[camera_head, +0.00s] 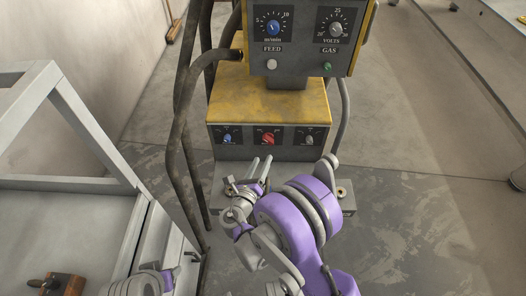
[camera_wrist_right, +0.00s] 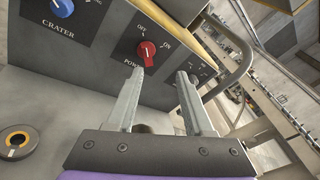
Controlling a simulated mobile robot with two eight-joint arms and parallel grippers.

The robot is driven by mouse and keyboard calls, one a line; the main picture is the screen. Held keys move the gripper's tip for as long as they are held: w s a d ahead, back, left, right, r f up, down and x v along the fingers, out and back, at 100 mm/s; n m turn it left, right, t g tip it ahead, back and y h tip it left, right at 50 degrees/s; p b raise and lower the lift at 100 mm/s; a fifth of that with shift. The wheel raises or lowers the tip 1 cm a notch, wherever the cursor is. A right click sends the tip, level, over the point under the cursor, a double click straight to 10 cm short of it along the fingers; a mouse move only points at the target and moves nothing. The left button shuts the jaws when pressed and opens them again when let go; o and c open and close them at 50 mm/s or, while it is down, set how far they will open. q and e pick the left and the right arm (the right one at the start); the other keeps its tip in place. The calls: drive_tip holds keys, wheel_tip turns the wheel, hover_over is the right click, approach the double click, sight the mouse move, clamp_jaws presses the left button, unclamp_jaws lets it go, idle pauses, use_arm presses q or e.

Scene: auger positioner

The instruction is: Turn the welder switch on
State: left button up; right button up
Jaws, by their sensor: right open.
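The welder switch is a red knob (camera_wrist_right: 146,52) on the dark POWER plate, with OFF and ON printed above it. It also shows in the head view (camera_head: 268,138), in the middle of the lower front panel of the yellow-topped welder (camera_head: 228,92). Its exact setting is hard to read. My right gripper (camera_wrist_right: 161,72) is open and empty, its fingers pointing at the panel. The left finger's tip is just below the knob and the right one lies to its right. I cannot tell whether they touch it. Part of my left arm (camera_head: 140,285) shows at the lower left; its fingers are not clear.
A blue CRATER knob (camera_wrist_right: 62,7) is left of the switch, and another dial (camera_head: 308,139) is on its right. The upper control box (camera_head: 300,62) overhangs the welder. Thick dark cables (camera_head: 180,120) hang at the left. A grey frame (camera_head: 95,125) stands farther left.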

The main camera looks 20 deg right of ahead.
sight(266, 140)
drive_tip(key=w+d+n, duration=0.1)
drive_tip(key=w, duration=0.2)
drive_tip(key=w+d+f+b, duration=0.1)
drive_tip(key=w, duration=0.2)
drive_tip(key=w+d+f+n+t, duration=0.1)
drive_tip(key=w, duration=0.2)
drive_tip(key=shift+w+d+f+n, duration=0.15)
drive_tip(key=shift+w+d+n, duration=0.15)
drive_tip(key=shift+d, duration=0.1)
use_arm(q)
wheel_tip(266, 140, down, 2)
drive_tip(key=shift+w+f, duration=0.1)
drive_tip(key=shift+f, duration=0.15)
use_arm(e)
drive_tip(key=shift+c, duration=0.2)
clamp_jaws()
